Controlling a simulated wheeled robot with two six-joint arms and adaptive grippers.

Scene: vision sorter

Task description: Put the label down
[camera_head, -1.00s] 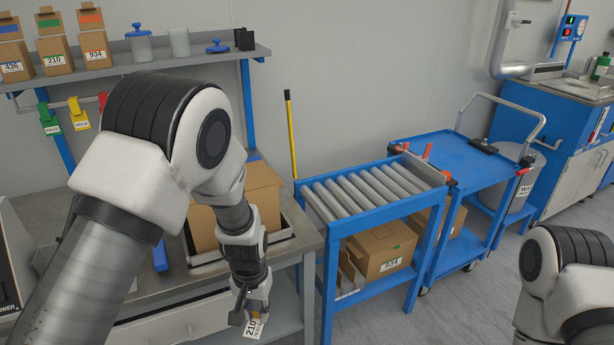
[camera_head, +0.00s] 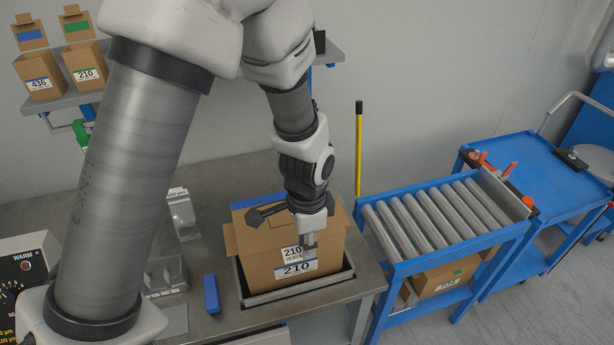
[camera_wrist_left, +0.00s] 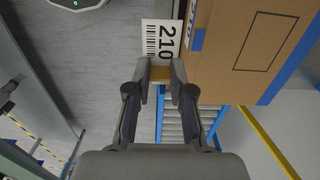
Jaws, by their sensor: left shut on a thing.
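My left gripper (camera_head: 309,240) is shut on a small white label (camera_head: 292,252) printed 210 with a barcode. It holds the label at the front face of a cardboard box (camera_head: 257,259). In the left wrist view the label (camera_wrist_left: 161,40) sticks out past the fingertips (camera_wrist_left: 160,75), beside the box (camera_wrist_left: 250,50). In the head view the held label overlaps the box just above a larger label reading 210 (camera_head: 296,268) on its front. I cannot tell whether the held label touches the box. My right gripper is not in view.
The box stands in a dark-rimmed tray (camera_head: 300,293) on the grey bench (camera_head: 225,325). A blue block (camera_head: 211,293) lies left of it. A blue roller cart (camera_head: 395,268) stands to the right, with a yellow pole (camera_head: 358,150) behind. Shelf boxes (camera_head: 40,75) are at the upper left.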

